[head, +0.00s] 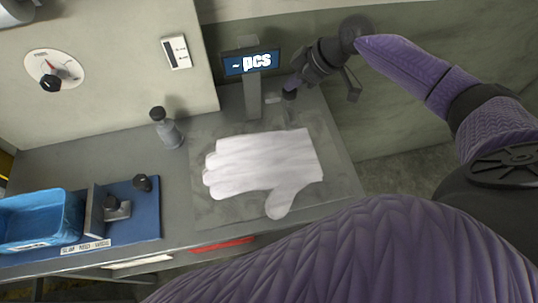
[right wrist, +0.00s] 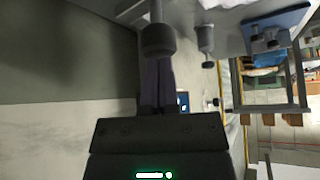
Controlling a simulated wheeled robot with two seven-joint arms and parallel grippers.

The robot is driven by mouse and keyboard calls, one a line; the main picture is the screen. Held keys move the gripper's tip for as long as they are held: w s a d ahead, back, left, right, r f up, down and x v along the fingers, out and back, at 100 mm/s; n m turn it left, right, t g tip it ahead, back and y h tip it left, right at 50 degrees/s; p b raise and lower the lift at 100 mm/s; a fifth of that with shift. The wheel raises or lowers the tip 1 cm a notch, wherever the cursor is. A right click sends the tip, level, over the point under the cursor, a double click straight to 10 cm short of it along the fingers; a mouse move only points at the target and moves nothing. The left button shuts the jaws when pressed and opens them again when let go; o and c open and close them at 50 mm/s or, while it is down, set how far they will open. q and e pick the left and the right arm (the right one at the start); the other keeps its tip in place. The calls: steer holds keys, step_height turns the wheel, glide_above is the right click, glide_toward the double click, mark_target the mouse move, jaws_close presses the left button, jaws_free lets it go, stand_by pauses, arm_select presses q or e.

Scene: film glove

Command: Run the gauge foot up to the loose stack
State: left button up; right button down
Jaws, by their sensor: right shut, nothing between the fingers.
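A stack of white film gloves (head: 262,165) lies flat on a grey plate on the bench, thumb pointing toward the front. Behind it stands the gauge, a grey post with a blue display (head: 251,62) reading "~ pcs". A small dark cylinder (head: 289,95), which looks like the gauge foot, is beside the post, behind the stack and apart from it. My right gripper (head: 296,82) is shut and empty at this cylinder; I cannot tell if they touch. The right wrist view shows a dark cylinder (right wrist: 158,40) just beyond the fingers. My left gripper is out of view.
A grey bottle (head: 168,130) with a dark cap stands left of the plate. Farther left, a blue board (head: 146,215) carries a small fixture and a blue bin (head: 40,220). A dial (head: 54,70) is on the back panel. The plate in front of the gloves is clear.

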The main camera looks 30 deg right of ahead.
mark_target(291, 105)
steer(key=shift+f, duration=0.5)
steer(key=shift+f+b, duration=0.5)
steer(key=shift+b, duration=0.1)
steer(key=shift+f+b, duration=0.75)
steer(key=shift+f, duration=0.4)
steer(key=shift+f+b, duration=0.3)
steer(key=shift+f, duration=0.05)
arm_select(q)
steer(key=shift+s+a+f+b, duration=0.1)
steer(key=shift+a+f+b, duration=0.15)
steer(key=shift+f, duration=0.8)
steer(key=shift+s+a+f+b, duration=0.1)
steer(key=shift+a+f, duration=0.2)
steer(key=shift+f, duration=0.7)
arm_select(e)
steer(key=shift+f, duration=0.55)
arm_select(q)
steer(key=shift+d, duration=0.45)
